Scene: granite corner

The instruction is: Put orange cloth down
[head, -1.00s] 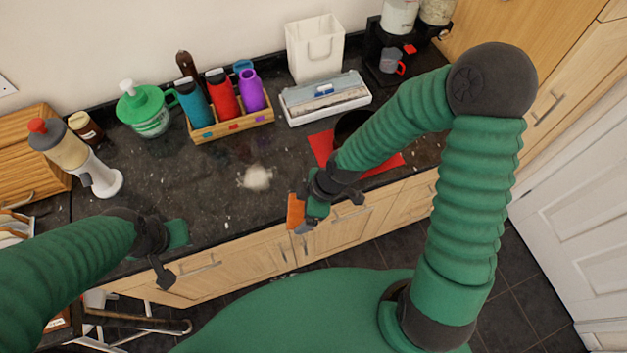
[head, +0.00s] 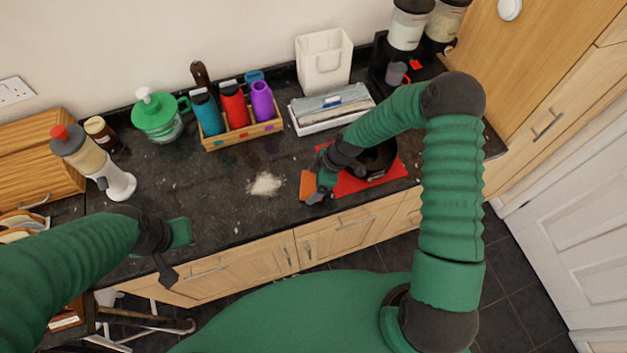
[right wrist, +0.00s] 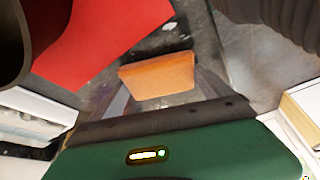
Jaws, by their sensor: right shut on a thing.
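The orange cloth (head: 308,185) is a small folded piece between the fingers of my right gripper (head: 313,194), by the red mat's left edge near the counter's front. In the right wrist view the cloth (right wrist: 158,76) spans the gap between both fingertips (right wrist: 160,82), and the gripper is shut on it. Whether the cloth touches the counter is unclear. My left gripper (head: 170,255) hangs at the counter's front edge at left, with no object visible in it; its finger gap is not clear.
A white powdery patch (head: 265,184) lies on the dark counter (head: 220,215) left of the cloth. A red mat (head: 393,172) with a dark pan (head: 380,158) is to the right. A bottle crate (head: 243,133) and a white box (head: 333,110) stand behind.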

